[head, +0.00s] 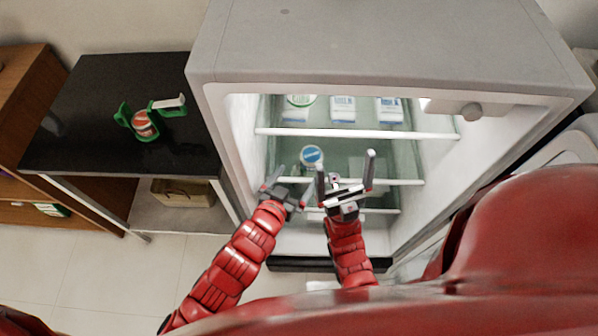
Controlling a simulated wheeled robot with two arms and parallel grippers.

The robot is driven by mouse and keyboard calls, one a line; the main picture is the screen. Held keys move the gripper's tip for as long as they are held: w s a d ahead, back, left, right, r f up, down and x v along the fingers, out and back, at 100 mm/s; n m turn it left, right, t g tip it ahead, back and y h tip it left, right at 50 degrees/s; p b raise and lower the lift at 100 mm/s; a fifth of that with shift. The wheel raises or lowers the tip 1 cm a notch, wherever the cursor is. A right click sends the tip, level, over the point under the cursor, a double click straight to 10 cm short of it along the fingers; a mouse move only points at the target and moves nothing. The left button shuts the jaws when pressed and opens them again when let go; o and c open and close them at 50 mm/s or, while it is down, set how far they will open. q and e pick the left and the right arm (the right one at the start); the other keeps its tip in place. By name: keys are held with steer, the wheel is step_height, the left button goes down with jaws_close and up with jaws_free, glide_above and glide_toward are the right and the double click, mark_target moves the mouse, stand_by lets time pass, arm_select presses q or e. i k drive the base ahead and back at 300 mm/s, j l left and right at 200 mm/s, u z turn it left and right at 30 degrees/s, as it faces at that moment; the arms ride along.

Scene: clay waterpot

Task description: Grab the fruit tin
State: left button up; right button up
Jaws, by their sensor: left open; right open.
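A small round tin with a blue and white top (312,155) stands on the middle shelf inside the open fridge, in the head view. I cannot read its label, so I cannot tell if it is the fruit tin. My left gripper (293,180) is open at the fridge opening, just in front and to the left of this tin. My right gripper (345,166) is open and empty, in front and to the right of it.
The fridge (350,50) has pale shelf edges across its opening. The black table (85,110) is left of the fridge, with a tan box (183,193) below. Floor is clear at lower left.

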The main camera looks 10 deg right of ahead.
mark_target(140, 122)
steer(key=k, duration=1)
